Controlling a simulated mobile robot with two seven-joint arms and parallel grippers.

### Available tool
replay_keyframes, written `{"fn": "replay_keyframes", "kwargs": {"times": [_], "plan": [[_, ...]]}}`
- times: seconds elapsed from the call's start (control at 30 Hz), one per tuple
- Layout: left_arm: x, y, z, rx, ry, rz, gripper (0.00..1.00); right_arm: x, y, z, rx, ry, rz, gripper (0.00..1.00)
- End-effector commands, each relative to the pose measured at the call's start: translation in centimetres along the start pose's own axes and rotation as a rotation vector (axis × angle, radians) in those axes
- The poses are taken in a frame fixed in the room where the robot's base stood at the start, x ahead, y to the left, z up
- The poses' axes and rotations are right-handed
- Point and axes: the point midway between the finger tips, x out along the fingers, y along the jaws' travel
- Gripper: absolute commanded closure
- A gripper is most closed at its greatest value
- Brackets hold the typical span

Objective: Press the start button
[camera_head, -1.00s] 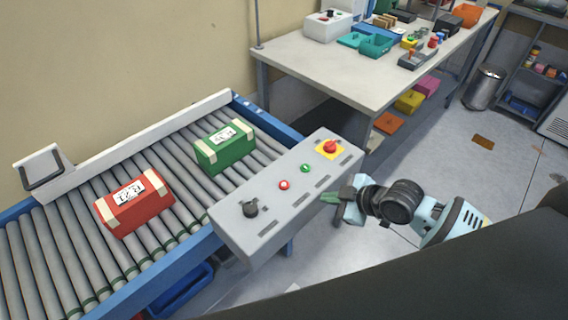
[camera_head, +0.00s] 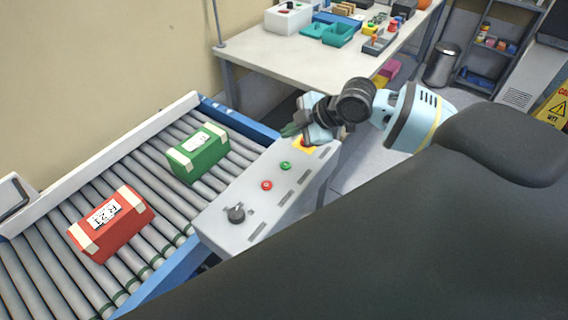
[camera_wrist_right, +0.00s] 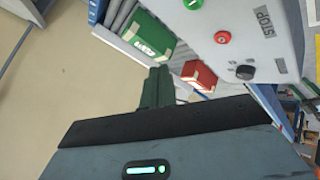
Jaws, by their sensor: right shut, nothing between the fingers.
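The grey control panel (camera_head: 262,192) stands beside the roller conveyor. On it are a green button (camera_head: 285,166), a red button (camera_head: 266,185) and a black knob (camera_head: 236,214). The emergency stop at the far end is mostly hidden by my right gripper. My right gripper (camera_head: 288,131) is shut and empty, above the panel's far end near the conveyor side. In the right wrist view the green button (camera_wrist_right: 193,4) is cut by the top edge, and the shut fingers (camera_wrist_right: 157,88) are apart from it. My left gripper is not in view.
A green box (camera_head: 197,153) and a red box (camera_head: 111,222) lie on the conveyor rollers (camera_head: 150,188). A worktable (camera_head: 262,52) with bins and parts stands behind. A bin (camera_head: 442,64) and shelving stand at the far right.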

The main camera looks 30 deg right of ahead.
Motion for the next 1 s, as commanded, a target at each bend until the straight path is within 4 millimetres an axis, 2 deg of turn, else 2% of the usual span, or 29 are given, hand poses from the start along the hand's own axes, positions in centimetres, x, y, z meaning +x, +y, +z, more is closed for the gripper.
{"fn": "replay_keyframes", "kwargs": {"times": [0.37, 0.6, 1.0], "plan": [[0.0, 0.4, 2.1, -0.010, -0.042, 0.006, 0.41, 2.5, -2.0, 1.9, 0.005, -0.002, -0.007, 1.00], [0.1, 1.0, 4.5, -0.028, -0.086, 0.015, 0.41, 4.8, -3.7, 3.4, 0.004, -0.002, -0.008, 1.00], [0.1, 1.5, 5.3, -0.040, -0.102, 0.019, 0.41, 6.2, -4.5, 4.5, 0.002, 0.000, -0.001, 1.00]]}}
